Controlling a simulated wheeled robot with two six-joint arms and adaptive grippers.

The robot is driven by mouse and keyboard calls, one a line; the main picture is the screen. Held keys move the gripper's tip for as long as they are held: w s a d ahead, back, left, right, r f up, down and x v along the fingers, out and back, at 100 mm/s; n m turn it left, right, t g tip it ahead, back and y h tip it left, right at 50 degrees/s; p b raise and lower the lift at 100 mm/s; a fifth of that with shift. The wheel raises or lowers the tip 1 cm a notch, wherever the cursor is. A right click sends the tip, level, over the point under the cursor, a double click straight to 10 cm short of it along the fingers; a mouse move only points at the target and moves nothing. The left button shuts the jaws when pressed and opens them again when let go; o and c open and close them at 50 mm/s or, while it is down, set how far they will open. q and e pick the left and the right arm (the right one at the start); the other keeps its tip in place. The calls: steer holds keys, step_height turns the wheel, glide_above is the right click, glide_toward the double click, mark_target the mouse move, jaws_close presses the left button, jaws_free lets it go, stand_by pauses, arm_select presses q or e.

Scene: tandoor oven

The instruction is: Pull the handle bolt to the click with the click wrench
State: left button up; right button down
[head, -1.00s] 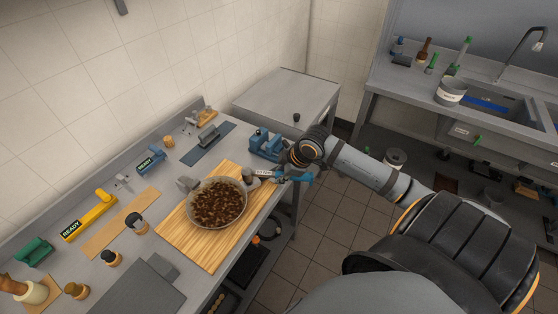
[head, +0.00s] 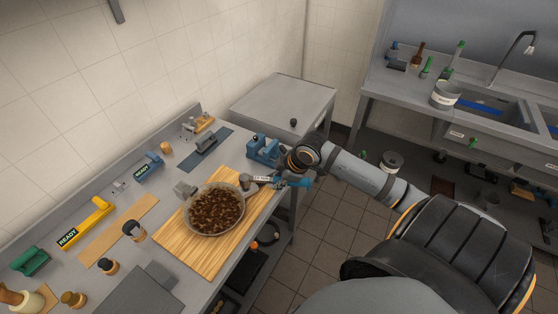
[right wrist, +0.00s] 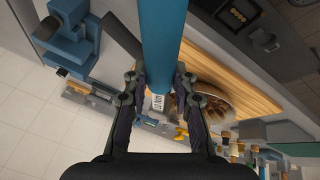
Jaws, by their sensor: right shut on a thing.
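My right gripper (right wrist: 157,84) is shut on the blue handle of the click wrench (right wrist: 164,40), which runs up between the fingers in the right wrist view. In the head view the wrench's blue handle (head: 297,182) sticks out past the bench's right edge, below my right wrist. A white label and a dark grey end lie toward the round pan (head: 216,209), which is full of brown pieces and stands on a wooden board (head: 212,262). I cannot make out the handle bolt, or whether the wrench sits on it. My left gripper is not in view.
A blue vise (head: 263,150) stands just behind the wrench and also shows in the right wrist view (right wrist: 68,38). A yellow tool marked READY (head: 88,222) and several small tools line the bench. A grey table (head: 285,103) stands behind.

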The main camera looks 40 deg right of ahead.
steer(key=shift+f, duration=0.1)
stand_by(0.4)
steer(key=shift+f+b, duration=0.7)
steer(key=shift+f, duration=0.25)
steer(key=shift+r, duration=0.1)
steer(key=shift+s+a+m+p, duration=0.3)
steer(key=shift+a+m+p, duration=0.05)
steer(key=shift+a+m, duration=0.1)
steer(key=shift+s+a+r+m+h, duration=0.35)
steer(key=shift+s+a+m+h, duration=0.1)
steer(key=shift+a+m, duration=0.3)
steer(key=shift+s+a+r+m+h, duration=0.35)
steer(key=shift+a+m, duration=0.25)
steer(key=shift+m, duration=0.3)
steer(key=shift+s+a+r+m+h, duration=0.3)
steer(key=shift+s+a+m+h, duration=0.15)
steer(key=shift+a+m, duration=0.3)
